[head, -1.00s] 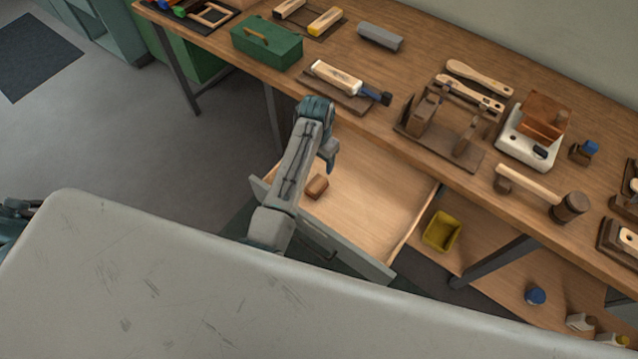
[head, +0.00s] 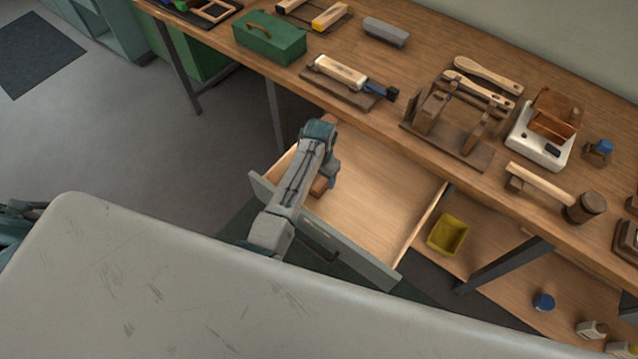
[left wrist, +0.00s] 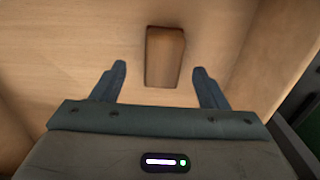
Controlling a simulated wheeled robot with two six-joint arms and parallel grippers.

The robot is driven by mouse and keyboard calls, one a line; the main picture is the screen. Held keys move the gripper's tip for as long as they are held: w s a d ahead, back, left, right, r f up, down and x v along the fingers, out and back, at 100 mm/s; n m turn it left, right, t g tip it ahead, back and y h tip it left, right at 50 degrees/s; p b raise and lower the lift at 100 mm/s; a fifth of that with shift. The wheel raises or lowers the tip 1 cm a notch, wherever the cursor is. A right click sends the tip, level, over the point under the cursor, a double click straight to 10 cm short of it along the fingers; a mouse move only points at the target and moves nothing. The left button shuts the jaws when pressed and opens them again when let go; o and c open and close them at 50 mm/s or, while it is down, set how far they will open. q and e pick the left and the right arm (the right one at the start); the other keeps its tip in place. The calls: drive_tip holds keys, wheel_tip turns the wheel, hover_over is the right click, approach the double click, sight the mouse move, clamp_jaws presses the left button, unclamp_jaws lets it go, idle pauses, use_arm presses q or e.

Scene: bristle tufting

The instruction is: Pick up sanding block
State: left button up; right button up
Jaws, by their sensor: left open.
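The sanding block, a small brown wooden block (left wrist: 164,57), lies on the bottom of the open drawer (head: 375,200). In the head view the block (head: 319,186) is mostly hidden behind my left arm and gripper. My left gripper (left wrist: 160,78) is open and empty over the drawer, its two fingers apart. In the left wrist view the block lies between and just beyond the fingertips, not touching them. My left gripper also shows in the head view (head: 329,182), pointing down into the drawer. My right gripper is not in view.
The drawer's front panel (head: 330,243) and side walls surround the block. The workbench (head: 400,120) above holds a green toolbox (head: 269,38), brushes and a mallet (head: 555,190). A yellow bin (head: 447,232) stands on the lower shelf right of the drawer.

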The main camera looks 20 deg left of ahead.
sight(319, 181)
use_arm(q)
drive_tip(key=shift+w+a+f+p, duration=0.1)
drive_tip(key=shift+f+p, duration=0.05)
drive_tip(key=shift+f, duration=1.05)
drive_tip(key=shift+w+a+f+p, duration=0.1)
drive_tip(key=shift+f+p, duration=0.05)
drive_tip(key=shift+f, duration=1)
drive_tip(key=shift+c, duration=0.2)
drive_tip(key=c, duration=1)
